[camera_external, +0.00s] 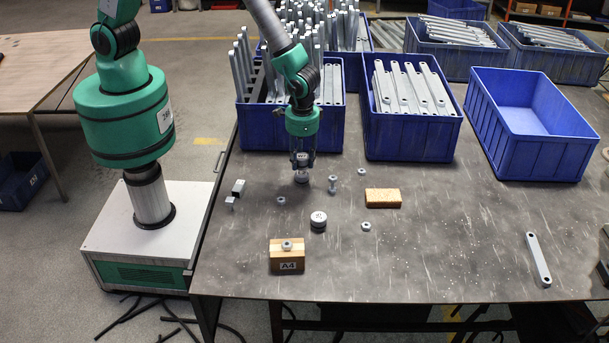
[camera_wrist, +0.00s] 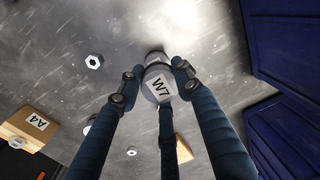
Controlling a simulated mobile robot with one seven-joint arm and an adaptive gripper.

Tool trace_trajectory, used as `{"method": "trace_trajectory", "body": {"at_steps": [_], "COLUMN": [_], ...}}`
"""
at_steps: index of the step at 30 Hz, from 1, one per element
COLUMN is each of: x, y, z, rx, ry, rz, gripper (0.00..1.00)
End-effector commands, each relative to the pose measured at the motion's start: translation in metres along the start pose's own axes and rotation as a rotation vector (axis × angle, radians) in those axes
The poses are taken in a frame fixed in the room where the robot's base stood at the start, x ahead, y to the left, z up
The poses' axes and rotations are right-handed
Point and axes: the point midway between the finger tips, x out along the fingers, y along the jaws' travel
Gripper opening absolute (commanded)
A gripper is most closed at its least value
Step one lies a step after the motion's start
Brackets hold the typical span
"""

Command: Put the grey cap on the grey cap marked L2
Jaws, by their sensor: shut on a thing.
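My gripper (camera_external: 301,172) is shut on a grey cap marked W7 (camera_wrist: 160,86), which sits between the fingers in the wrist view. A rounded grey part (camera_wrist: 155,57) shows just beyond the label; I cannot tell if it belongs to the same cap. In the outside view the gripper is low over the table's back left, with a pale round piece (camera_external: 301,177) at its tips; contact with the table is unclear. A short round piece with a dark side and pale labelled top (camera_external: 318,219) stands in front; its label is too small to read. I see no readable L2 label.
A wooden block marked A4 (camera_external: 288,262) bears a grey nut-like piece (camera_external: 287,245). Blue bins (camera_external: 408,140) line the back.

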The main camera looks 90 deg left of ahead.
Motion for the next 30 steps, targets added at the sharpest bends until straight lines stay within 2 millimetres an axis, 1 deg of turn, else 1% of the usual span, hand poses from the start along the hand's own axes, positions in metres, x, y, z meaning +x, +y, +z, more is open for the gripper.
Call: {"method": "trace_trajectory", "body": {"at_steps": [1,3,6,15,20,21,23,30], "x": [0.008,0.016,0.021,0.022,0.025,0.025,0.025,0.025], "y": [0.0,0.001,0.002,0.002,0.002,0.002,0.002,0.002], "z": [0.0,0.0,0.0,0.0,0.0,0.0,0.0,0.001], "rx": [0.0,0.0,0.0,0.0,0.0,0.0,0.0,0.0], "ry": [-0.001,-0.001,0.0,0.0,0.0,0.0,0.0,0.0], "rz": [-0.001,0.0,0.0,0.0,0.0,0.0,0.0,0.0], "gripper": [0.06,0.06,0.06,0.06,0.06,0.42,0.53,0.53]}}
